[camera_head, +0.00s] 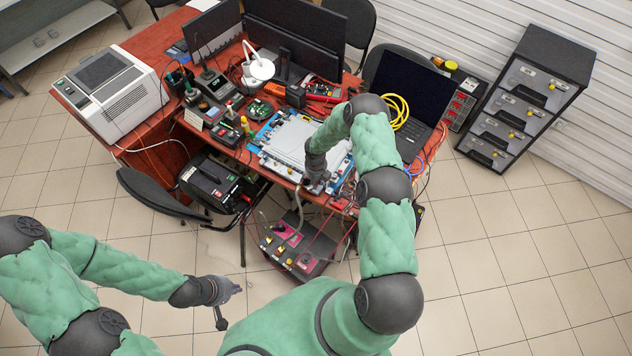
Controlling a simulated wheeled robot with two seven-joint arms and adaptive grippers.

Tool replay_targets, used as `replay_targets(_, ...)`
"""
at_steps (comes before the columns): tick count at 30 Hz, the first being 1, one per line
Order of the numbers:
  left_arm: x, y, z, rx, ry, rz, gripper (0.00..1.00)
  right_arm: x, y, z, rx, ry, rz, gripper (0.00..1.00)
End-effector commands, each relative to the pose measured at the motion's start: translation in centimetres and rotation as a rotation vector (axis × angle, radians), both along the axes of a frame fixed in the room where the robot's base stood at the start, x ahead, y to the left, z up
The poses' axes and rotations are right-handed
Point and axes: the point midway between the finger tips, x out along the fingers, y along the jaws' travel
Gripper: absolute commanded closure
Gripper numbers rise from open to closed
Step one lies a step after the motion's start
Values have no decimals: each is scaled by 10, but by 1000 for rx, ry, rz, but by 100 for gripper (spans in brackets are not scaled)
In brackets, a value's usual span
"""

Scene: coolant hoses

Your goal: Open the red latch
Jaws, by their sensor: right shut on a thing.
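A dark machine (268,250) with pink panels and yellow parts stands low in front of the table. Grey and red hoses run up from it. My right gripper (317,187) is at the table's front edge, above and right of the machine. It is shut, apparently on a grey hose (299,206) that runs down from its jaws. The jaws are small and partly hidden by my wrist. A red latch cannot be made out for certain at this size. My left gripper (231,303) is open and empty, low over the floor, left of and nearer than the machine.
A light tray (283,139) with blue corners lies on the red table, close behind my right gripper. A laptop (416,92) and yellow cable (397,112) are to its right. A black case (212,180) stands left of the machine. Tiled floor at right is free.

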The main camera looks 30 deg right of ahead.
Motion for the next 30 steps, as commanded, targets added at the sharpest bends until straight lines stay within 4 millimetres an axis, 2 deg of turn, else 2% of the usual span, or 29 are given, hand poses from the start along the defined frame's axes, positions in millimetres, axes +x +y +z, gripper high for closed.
replay_targets(5,0,0,0,0,0,0,100,1,0,0,0,-2,-1,100)
replay_targets(6,0,0,0,0,0,0,100,1,0,1,0,-2,-2,71)
replay_targets(20,0,0,1,0,0,0,100,0,-1,1,-1,-1,-35,71)
replay_targets(30,0,0,8,0,0,0,100,0,0,1,0,0,-281,71)
